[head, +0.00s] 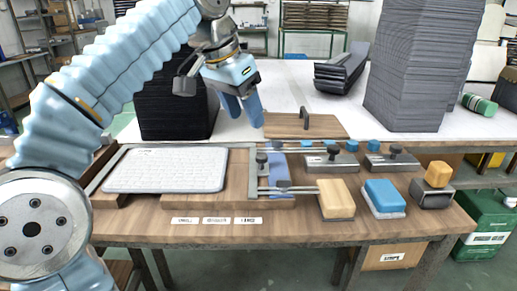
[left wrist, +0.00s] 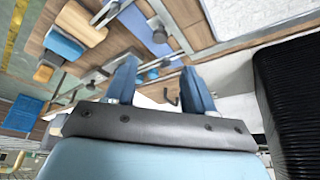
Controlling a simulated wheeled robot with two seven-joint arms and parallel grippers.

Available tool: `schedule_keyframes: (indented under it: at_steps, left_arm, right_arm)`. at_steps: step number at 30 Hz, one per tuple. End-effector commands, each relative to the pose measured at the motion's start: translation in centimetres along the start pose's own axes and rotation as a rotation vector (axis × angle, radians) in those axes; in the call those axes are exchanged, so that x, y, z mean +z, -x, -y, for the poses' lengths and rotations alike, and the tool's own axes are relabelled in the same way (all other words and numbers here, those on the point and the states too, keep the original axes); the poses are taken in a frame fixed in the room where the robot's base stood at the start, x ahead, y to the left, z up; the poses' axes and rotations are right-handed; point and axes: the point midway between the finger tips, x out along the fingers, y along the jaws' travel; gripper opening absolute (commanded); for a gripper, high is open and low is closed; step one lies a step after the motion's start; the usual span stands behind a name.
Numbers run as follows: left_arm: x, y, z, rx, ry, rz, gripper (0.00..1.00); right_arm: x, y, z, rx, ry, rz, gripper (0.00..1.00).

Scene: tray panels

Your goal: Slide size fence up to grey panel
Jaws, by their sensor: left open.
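The pale grey panel (head: 165,170) lies flat in the wooden tray (head: 230,198) at the left of the bench. The size fence (head: 253,172) looks like the upright metal bar with dark knobs and a blue strip right of the panel; a narrow gap shows between them. Its metal and blue parts also show in the left wrist view (left wrist: 150,30). My left gripper (head: 243,112) is open and empty above and behind the fence, apart from it. Its two blue fingers (left wrist: 160,88) are spread in the left wrist view. My right gripper is out of view.
A wooden board (head: 300,127) with a dark handle lies behind the tray. Clamps with knobs (head: 332,158), a tan block (head: 336,199) and a blue block (head: 384,196) stand right. Dark stacks (head: 178,105) and (head: 413,70) rise behind on the white table.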

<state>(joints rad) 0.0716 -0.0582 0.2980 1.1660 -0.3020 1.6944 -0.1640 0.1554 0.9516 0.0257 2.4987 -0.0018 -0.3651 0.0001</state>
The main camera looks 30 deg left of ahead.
Motion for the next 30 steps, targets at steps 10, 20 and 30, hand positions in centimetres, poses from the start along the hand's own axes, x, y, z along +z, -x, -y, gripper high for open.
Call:
schedule_keyframes:
  at_steps: [10, 20, 30]
  left_arm:
    - [0.2, -8.3, 0.0, 0.0, 0.001, 0.003, 0.54]
    - [0.0, -11.5, 0.0, 0.0, 0.001, 0.0, 0.54]
    - [0.0, -11.5, 0.0, 0.0, 0.001, 0.0, 0.41]
  right_arm:
    - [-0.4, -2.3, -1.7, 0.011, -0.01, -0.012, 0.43]
    - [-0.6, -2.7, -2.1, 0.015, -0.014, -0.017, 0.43]
    - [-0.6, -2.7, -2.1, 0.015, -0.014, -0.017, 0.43]
